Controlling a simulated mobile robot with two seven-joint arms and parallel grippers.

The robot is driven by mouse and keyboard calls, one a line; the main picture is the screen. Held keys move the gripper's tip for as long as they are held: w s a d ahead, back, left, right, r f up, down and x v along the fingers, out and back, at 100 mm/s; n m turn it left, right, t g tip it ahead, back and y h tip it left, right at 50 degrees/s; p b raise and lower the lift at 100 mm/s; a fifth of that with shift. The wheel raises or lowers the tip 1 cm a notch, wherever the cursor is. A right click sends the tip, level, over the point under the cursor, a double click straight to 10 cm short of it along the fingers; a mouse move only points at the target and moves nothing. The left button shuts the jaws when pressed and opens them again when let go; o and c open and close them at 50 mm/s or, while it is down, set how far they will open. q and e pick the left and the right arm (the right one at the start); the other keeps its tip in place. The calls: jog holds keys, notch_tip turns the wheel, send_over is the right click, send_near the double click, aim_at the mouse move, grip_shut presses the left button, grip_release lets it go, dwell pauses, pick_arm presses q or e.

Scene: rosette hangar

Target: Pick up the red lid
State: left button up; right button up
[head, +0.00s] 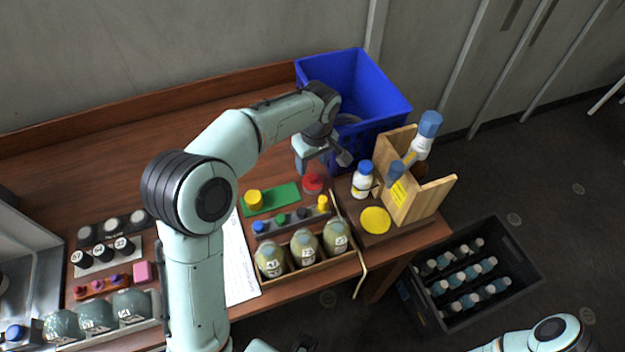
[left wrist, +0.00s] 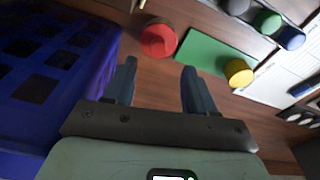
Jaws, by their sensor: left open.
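The red lid (head: 313,183) lies on the brown wooden table, between the green mat and the white bottle with a blue cap. In the left wrist view the red lid (left wrist: 158,40) shows just beyond the fingertips, roughly ahead of the gap between them. My left gripper (head: 324,162) is above the table near the blue crate, pointing down, a little behind and above the lid. Its two fingers (left wrist: 158,75) are apart with nothing between them. My right arm shows only in part at the bottom right of the head view; its gripper cannot be made out.
A blue crate (head: 351,85) stands close behind the left gripper. A green mat (head: 281,197) with a yellow lid (head: 253,198) lies left of the red lid. A white bottle (head: 362,181) and a wooden rack (head: 412,199) stand to the right. Jars fill a tray in front.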

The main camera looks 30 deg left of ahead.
aim_at(313, 176)
pick_arm(q)
jog(key=shift+w+f, duration=0.15)
jog(key=shift+f, duration=1.35)
jog(key=shift+w+f, duration=0.1)
jog(key=shift+f, duration=1.4)
grip_shut()
